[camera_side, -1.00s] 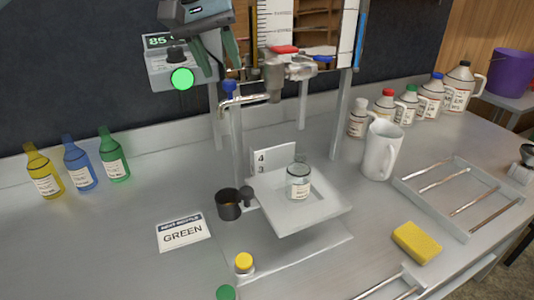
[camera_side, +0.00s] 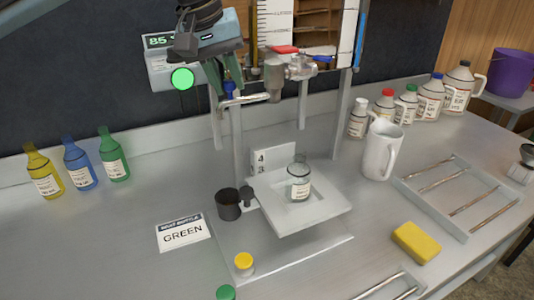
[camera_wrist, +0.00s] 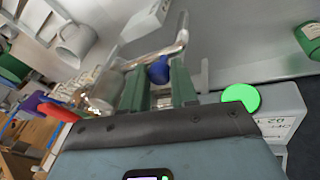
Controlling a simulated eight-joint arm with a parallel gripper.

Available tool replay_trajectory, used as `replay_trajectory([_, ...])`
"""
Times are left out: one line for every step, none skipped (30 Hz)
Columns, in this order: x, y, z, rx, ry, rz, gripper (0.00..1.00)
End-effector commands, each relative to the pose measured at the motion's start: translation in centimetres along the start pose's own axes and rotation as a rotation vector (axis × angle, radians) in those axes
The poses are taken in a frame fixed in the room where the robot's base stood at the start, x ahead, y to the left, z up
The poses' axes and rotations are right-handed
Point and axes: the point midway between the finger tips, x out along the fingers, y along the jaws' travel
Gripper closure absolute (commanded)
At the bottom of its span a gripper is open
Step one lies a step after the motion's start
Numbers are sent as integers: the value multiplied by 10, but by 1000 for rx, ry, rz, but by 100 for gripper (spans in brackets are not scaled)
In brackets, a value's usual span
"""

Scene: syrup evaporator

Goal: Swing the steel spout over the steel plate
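The steel spout (camera_side: 250,99) runs left from the valve body (camera_side: 278,80) and bends down at its left end, left of the raised square plate (camera_side: 322,214). A blue knob (camera_side: 229,90) stands on the spout near the bend. My gripper (camera_side: 230,94) points down with its green fingers on either side of the knob. In the wrist view, the fingers of my gripper (camera_wrist: 160,85) are apart and the blue knob (camera_wrist: 159,70) shows between their tips. I cannot tell whether they touch it. A flat steel plate (camera_side: 310,252) lies on the bench below the raised one.
A glass jar (camera_side: 299,182) stands on the raised plate. A dark cup (camera_side: 228,205) is to its left and a white jug (camera_side: 381,150) to its right. A GREEN card (camera_side: 184,234) lies on the bench. A readout box (camera_side: 165,68) with a green button is beside my gripper.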

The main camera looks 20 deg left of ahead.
Motion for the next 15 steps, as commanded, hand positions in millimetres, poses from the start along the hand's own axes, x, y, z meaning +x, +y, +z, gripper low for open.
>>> replay_trajectory([0, 0, 0, 0, 0, 1, 91])
replay_trajectory([0, 0, 0, 0, 0, 1, 91])
replay_trajectory([0, 0, 0, 0, 0, 1, 91])
replay_trajectory([0, 0, 0, 0, 1, 1, 91])
replay_trajectory([0, 0, 0, 0, 1, 1, 91])
replay_trajectory([0, 0, 0, 0, 1, 2, 91])
replay_trajectory([0, 0, 0, 0, 1, 2, 91])
replay_trajectory([0, 0, 0, 0, 1, 2, 91])
replay_trajectory([0, 1, 0, 0, 1, 2, 91])
replay_trajectory([0, 1, 1, 0, 1, 2, 91])
replay_trajectory([0, 1, 1, 0, 1, 2, 91])
replay_trajectory([-1, 2, 2, 1, 1, 2, 91])
replay_trajectory([-1, 2, 3, 1, 1, 2, 91])
replay_trajectory([-1, 3, 4, 1, 0, 2, 91])
replay_trajectory([-1, 4, 6, 2, 0, 3, 91])
